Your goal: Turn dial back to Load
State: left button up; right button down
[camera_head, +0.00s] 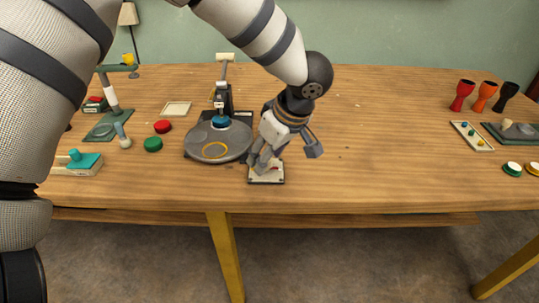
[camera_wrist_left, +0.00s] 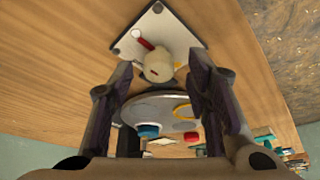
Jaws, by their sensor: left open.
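The dial is a cream round knob (camera_wrist_left: 158,66) with a red pointer on a white square plate (camera_wrist_left: 176,28). The plate (camera_head: 267,180) also shows in the head view near the table's front edge, with the knob mostly hidden by my gripper. My left gripper (camera_head: 287,155) is open and low over the plate. In the left wrist view, the knob appears between the two fingertips of the gripper (camera_wrist_left: 160,78); I cannot tell whether either finger touches it. The plate's markings are too small to read. My right gripper is not in view.
A grey round turntable (camera_head: 214,150) with a yellow ring stands just left of the dial. Red (camera_head: 162,126) and green (camera_head: 153,144) buttons and a teal-handled box (camera_head: 83,165) are farther left. Goblet drums (camera_head: 485,96) stand far right.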

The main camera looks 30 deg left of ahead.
pick_arm(q)
jog(key=shift+a+f, duration=0.15)
jog(key=shift+f, duration=0.15)
jog(key=shift+c, duration=0.5)
grip_shut()
